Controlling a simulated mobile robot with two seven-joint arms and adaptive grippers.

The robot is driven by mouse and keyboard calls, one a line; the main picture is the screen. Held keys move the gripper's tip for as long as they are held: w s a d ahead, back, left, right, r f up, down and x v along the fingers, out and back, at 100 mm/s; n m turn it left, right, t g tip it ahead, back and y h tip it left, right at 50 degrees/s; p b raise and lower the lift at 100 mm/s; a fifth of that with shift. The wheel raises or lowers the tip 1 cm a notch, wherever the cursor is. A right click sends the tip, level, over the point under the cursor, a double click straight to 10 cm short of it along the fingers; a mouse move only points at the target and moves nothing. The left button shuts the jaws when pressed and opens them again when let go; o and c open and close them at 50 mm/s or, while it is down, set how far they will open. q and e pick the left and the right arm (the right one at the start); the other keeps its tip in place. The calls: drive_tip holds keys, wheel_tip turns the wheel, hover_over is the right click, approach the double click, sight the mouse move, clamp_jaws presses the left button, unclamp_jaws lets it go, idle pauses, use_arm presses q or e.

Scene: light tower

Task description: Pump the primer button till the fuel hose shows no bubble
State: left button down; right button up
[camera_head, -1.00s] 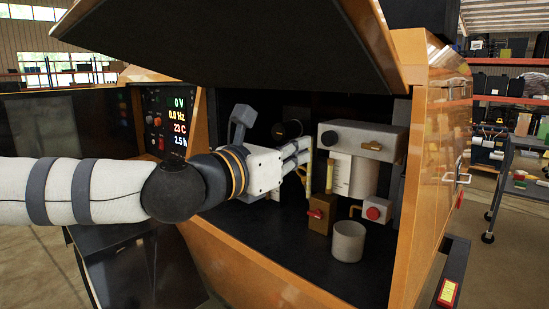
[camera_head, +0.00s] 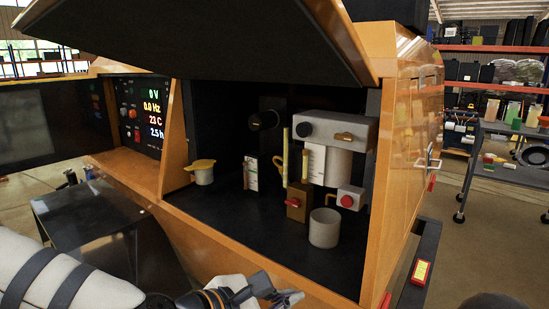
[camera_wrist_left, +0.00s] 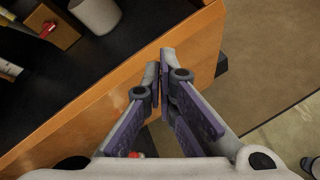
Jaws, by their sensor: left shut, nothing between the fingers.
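A grey filter head (camera_head: 337,131) hangs in the open cabinet, with a black round button (camera_head: 305,130) on its front. It could be the primer button. A thin yellowish tube (camera_head: 285,160), perhaps the fuel hose, runs upright left of it; bubbles in it are too small to tell. My left gripper (camera_head: 294,298) is low in front of the cabinet's front edge, well below and apart from the button. The left wrist view shows its fingers (camera_wrist_left: 163,72) closed together with nothing between them. My right gripper is not in view.
A brass block with a red knob (camera_head: 294,203), a white box with a red button (camera_head: 347,198) and a grey cup (camera_head: 324,228) stand below the filter. A yellow-capped neck (camera_head: 203,171) is at left. The raised lid (camera_head: 210,40) hangs overhead. A display panel (camera_head: 143,117) is left.

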use_arm(q)
drive_tip(key=s+a+f+m+g+y+p, duration=0.1)
drive_tip(key=s+a+f+m+g+y, duration=0.15)
drive_tip(key=s+f+m, duration=0.5)
drive_tip(key=s+a+f+m+g+y+p, duration=0.1)
drive_tip(key=s+a+f+m+g, duration=0.15)
drive_tip(key=s+f, duration=0.85)
drive_tip(key=s+a+f+m+g+y+p, duration=0.1)
drive_tip(key=s+a+f+m+g+y, duration=0.2)
drive_tip(key=s+a+m, duration=0.7)
drive_tip(key=s+a+g+y, duration=0.2)
drive_tip(key=s+a, duration=0.6)
drive_tip(key=s, duration=0.3)
drive_tip(key=shift+s+m+g+p, duration=0.2)
drive_tip(key=shift+m+g+p, duration=0.15)
drive_tip(key=shift+m+g, duration=0.05)
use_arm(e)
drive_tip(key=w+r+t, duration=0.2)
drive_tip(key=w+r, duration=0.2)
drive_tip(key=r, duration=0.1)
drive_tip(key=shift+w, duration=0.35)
use_arm(q)
drive_tip(key=shift+y, duration=0.25)
